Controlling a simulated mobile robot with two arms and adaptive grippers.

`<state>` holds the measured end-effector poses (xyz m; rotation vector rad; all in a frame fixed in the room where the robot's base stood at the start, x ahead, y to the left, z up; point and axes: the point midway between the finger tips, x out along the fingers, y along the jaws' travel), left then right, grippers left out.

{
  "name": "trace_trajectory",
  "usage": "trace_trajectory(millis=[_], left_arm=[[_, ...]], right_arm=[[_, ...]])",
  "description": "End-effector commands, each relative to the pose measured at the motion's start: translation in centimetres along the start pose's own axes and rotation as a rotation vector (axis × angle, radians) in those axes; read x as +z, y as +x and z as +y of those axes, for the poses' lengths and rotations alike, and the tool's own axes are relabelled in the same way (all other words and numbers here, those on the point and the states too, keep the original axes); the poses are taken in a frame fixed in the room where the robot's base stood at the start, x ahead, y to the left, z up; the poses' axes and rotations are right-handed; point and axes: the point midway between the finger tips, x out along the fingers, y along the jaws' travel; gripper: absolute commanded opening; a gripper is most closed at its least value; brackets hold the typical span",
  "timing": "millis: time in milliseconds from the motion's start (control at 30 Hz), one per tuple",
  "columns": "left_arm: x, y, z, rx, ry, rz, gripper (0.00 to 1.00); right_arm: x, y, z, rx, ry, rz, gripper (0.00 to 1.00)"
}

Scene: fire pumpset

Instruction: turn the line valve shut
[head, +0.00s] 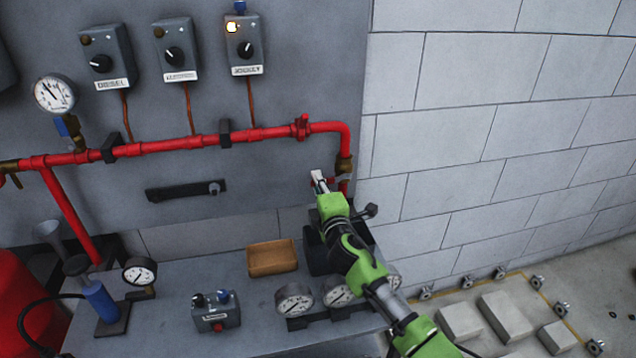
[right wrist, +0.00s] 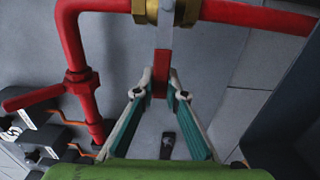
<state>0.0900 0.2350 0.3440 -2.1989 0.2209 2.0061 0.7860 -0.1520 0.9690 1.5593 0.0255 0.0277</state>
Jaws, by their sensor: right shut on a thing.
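The line valve is a brass body (head: 344,164) at the lower end of the red pipe's right-hand bend. In the right wrist view the brass body (right wrist: 166,12) is at the top, with a flat grey lever (right wrist: 164,38) reaching toward me. The lever ends in a red grip (right wrist: 161,82). My right gripper (right wrist: 160,88) is shut on this red grip, one finger on each side. In the head view my right gripper (head: 319,180) is just left of and below the brass body and hides most of the lever. My left gripper is not in view.
The red pipe (head: 262,134) runs along the grey panel. Three switch boxes hang above it, one (head: 243,44) with a lit lamp. Below are a grey bench (head: 180,285) with gauges, an orange-brown tray (head: 272,269) and a small button box (head: 216,313). The block wall is right.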

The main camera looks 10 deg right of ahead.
Motion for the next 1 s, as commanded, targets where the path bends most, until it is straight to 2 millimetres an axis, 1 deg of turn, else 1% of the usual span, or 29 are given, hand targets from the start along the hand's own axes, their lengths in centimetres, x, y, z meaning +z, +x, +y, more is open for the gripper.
trace_trajectory(millis=[33,267,300,333,367,667,767,867,1000], left_arm=[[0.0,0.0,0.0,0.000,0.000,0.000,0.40],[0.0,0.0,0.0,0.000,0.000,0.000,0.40],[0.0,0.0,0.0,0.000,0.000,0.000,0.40],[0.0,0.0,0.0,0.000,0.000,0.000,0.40],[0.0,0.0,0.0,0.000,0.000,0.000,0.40],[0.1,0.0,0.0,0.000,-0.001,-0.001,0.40],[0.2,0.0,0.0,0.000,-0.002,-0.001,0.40],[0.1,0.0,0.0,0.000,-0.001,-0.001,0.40],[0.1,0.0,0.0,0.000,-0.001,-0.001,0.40]], right_arm=[[0.0,-0.1,-0.3,-0.005,-0.008,0.001,0.00],[0.0,-0.1,-0.4,-0.005,-0.009,0.001,0.00],[0.0,-0.1,-0.4,-0.006,-0.010,0.001,0.19],[0.0,-0.1,-0.4,-0.005,-0.009,0.001,0.27],[0.0,-0.1,-0.4,-0.005,-0.009,0.001,0.30],[0.0,-0.1,-0.2,-0.002,-0.005,0.000,0.30],[0.0,-0.3,-0.2,-0.002,-0.005,0.000,0.30],[0.0,-1.2,-0.3,-0.002,-0.003,0.001,0.30],[0.0,-3.3,-0.3,-0.003,-0.005,0.002,0.30]])
